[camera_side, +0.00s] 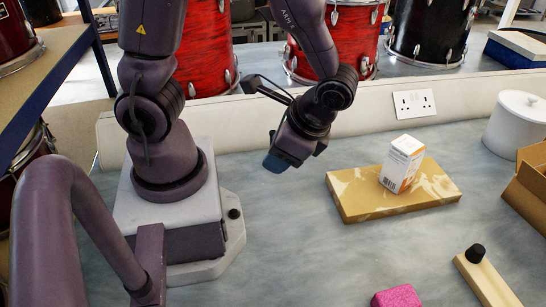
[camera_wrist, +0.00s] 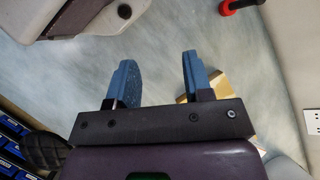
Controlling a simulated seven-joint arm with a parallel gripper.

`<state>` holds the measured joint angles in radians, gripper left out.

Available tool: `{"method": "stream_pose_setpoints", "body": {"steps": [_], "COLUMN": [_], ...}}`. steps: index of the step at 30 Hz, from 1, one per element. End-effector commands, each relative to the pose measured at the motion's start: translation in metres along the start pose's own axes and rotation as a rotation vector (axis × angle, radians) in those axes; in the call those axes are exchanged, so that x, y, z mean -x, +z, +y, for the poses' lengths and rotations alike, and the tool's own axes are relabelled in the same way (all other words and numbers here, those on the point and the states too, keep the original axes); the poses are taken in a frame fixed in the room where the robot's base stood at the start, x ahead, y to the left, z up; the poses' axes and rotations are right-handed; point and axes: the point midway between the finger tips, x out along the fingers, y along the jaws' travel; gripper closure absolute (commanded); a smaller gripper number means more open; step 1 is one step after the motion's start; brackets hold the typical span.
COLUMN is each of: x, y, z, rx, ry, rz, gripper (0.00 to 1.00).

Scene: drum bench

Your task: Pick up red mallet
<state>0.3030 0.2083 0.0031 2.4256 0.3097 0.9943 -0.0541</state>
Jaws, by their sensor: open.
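A red thing with a black part (camera_wrist: 238,4), likely the red mallet, shows at the top edge of the wrist view, close to the pale wall. It is cut off by the frame, and I cannot make it out in the side view. My gripper (camera_wrist: 157,62) is open and empty, its two blue fingers apart over bare bench. In the side view my gripper (camera_side: 276,161) hangs above the bench, left of the tan board. The red thing is well ahead of the fingertips and to the right in the wrist view.
A tan board (camera_side: 355,203) carries a white and orange box (camera_side: 401,163). A pink block (camera_side: 397,297), a wooden bar with a black knob (camera_side: 486,277), a white lidded pot (camera_side: 518,124) and a cardboard box (camera_side: 532,190) stand right. A low wall (camera_side: 280,117) with sockets (camera_side: 414,104) runs behind.

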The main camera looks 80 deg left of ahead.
Motion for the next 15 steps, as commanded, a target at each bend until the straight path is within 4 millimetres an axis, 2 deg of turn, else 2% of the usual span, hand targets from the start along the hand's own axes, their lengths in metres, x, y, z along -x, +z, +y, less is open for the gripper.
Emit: {"method": "stream_pose_setpoints", "body": {"steps": [1,3,8,15], "x": [-0.016,-0.033,-0.071,-0.12], "y": [-0.001,-0.001,0.002,0.002], "z": [0.002,0.002,-0.003,-0.02], "rx": [-0.057,-0.127,-0.295,-0.569], "ry": [-0.041,-0.102,-0.263,-0.559], "rz": [-0.091,-0.201,-0.439,-0.746], "gripper": [0.54,0.54,0.54,0.54]}}
